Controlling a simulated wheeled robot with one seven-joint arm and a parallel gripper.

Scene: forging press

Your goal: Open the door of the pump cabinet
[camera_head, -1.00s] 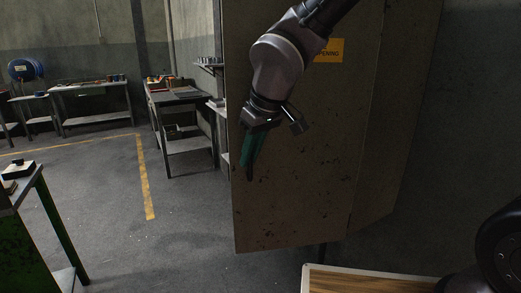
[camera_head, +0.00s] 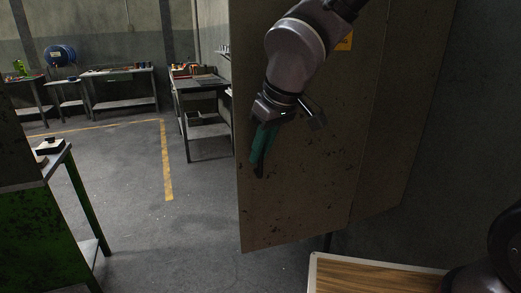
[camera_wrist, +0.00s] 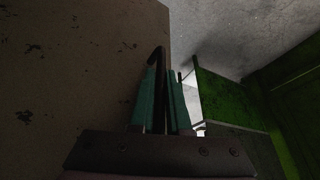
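The pump cabinet shows as tall brown, dark-specked panels in the head view. The broad left panel (camera_head: 300,205), with a partly hidden yellow sign (camera_head: 345,41), meets a narrower panel (camera_head: 385,150) on its right. I cannot tell how far the door stands open. My gripper (camera_head: 259,170) points down in front of the broad panel, near its left edge. In the wrist view, the green fingers (camera_wrist: 161,80) are close together beside the edge of a brown panel (camera_wrist: 75,70). A dark hooked shape shows at their tips; whether they grip anything is unclear.
A green table (camera_head: 60,215) stands at the left. A workbench (camera_head: 205,85) is behind the cabinet, and more benches (camera_head: 120,70) line the back wall. A wood-topped surface (camera_head: 375,275) is at the bottom right. The floor between the green table and the cabinet is clear.

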